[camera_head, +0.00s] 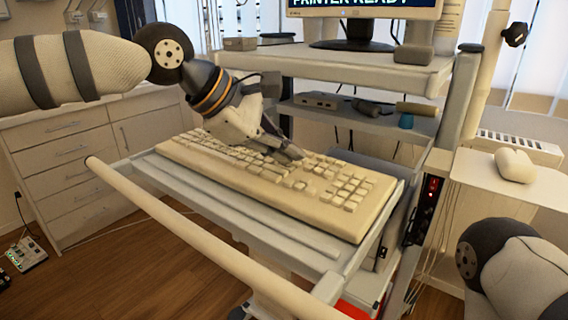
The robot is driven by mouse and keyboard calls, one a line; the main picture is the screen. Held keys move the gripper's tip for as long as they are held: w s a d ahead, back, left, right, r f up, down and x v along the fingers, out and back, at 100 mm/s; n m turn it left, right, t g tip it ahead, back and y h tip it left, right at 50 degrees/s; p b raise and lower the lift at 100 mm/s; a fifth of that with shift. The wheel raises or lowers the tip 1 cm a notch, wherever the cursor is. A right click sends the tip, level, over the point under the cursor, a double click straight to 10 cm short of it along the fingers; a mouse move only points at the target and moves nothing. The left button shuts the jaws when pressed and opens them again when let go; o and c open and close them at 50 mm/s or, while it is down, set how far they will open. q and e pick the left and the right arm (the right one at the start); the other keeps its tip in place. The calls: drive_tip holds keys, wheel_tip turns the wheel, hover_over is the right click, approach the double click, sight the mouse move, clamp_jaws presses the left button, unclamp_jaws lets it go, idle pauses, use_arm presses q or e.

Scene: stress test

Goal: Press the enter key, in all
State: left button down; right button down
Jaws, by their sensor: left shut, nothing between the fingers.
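A beige keyboard (268,192) lies on a grey pull-out tray (170,180), turned so that its right end points to the lower right. My left gripper (297,154) comes down from the upper left over the keyboard's far side, right of its middle. Its fingers are shut with nothing between them, and the tips are at or just above the keys. I cannot tell whether they touch a key. The gripper hides some keys at the back, and the enter key cannot be made out by its label. Of my right arm only a part shows at the lower right; its gripper is out of view.
A monitor (362,12) showing "PRINTER READY" stands on the shelf (340,68) above the keyboard. A pale bar (200,240) runs along the tray's front. Drawers (65,150) stand at the left.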

sight(285, 167)
idle(0.5)
use_arm(q)
drive_tip(key=shift+r, duration=0.75)
use_arm(e)
drive_tip(key=shift+w+r, duration=0.25)
